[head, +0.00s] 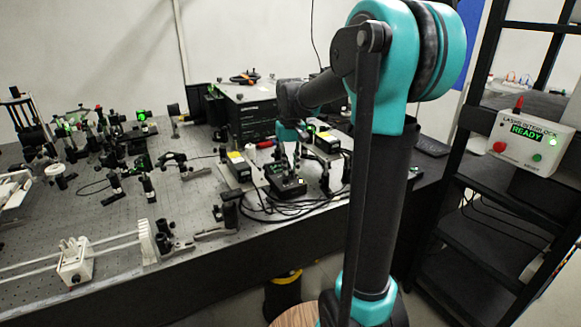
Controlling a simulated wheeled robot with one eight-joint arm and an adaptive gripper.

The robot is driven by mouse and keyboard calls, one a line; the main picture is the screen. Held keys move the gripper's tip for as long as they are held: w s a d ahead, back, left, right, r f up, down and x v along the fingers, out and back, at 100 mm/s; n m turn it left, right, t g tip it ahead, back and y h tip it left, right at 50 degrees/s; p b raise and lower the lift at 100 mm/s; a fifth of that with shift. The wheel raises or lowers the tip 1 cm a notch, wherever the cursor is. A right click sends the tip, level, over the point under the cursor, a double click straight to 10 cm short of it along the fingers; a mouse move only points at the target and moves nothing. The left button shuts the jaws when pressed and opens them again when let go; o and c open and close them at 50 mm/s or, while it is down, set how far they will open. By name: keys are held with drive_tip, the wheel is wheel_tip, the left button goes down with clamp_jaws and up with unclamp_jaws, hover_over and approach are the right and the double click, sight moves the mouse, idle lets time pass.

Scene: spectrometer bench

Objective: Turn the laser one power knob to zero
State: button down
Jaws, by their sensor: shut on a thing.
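My gripper (286,167) points down at the small black controller box (289,188) near the front of the bench, reached over by my arm. Its fingers are shut at the top of this box, on what appears to be its power knob. The knob is too small and too covered by the fingers to make out, so its setting cannot be read. A small light shows on the right of the box. Two black laser modules with yellow labels, one at left (239,169) and one at right (327,143), stand near the box.
Black cables (262,208) loop around the box. A large black instrument (250,118) stands behind. Optics mounts (145,185) crowd the left of the perforated bench (110,225). A white interlock panel (529,143) reading READY is on the right rack.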

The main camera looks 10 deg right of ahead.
sight(291, 170)
idle(0.4)
drive_tip(key=c, duration=1.5)
unclamp_jaws()
drive_tip(key=shift+o, duration=0.2)
wheel_tip(291, 170, up, 12)
